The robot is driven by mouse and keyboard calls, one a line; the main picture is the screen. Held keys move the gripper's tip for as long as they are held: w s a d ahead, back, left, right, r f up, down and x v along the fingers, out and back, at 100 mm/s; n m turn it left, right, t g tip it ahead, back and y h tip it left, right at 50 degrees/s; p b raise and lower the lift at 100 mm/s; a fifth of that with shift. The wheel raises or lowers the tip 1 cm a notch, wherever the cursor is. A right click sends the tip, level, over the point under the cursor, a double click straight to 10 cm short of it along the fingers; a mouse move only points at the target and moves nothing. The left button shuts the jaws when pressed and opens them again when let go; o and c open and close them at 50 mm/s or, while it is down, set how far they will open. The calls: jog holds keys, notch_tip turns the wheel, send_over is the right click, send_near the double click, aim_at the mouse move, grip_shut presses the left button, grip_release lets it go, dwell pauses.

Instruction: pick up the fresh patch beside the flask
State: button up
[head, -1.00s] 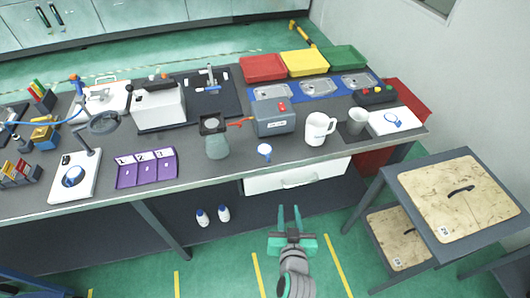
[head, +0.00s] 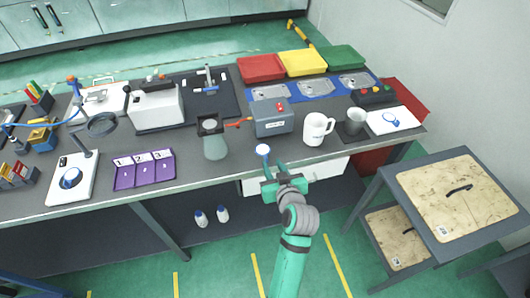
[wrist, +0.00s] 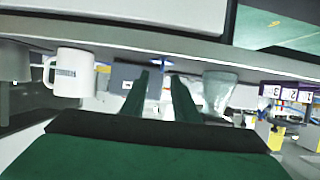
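The fresh patch (head: 263,150), a small round white piece with blue, lies near the front edge of the bench, right of the flask. The flask (head: 215,146) is grey-green glass with a dark top. My gripper (head: 273,170) is just in front of the patch, at the bench's front edge, and holds nothing. In the wrist view my gripper (wrist: 167,85) is open, its two green fingers apart. The patch (wrist: 161,62) shows small and blurred beyond them, between the tips, with the flask (wrist: 218,88) to the right. I see no contact with the patch.
A grey box (head: 273,118) stands behind the patch and a white mug (head: 318,129) to its right. A purple numbered tray (head: 145,171) lies left of the flask. The bench edge and a white drawer (head: 325,169) are close to my gripper.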

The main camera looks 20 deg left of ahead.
aim_at(264, 151)
jog(key=shift+w+a+f, duration=0.2)
jog(key=shift+w+a, duration=0.15)
jog(key=shift+a, duration=0.15)
jog(key=shift+x, duration=2)
grip_shut()
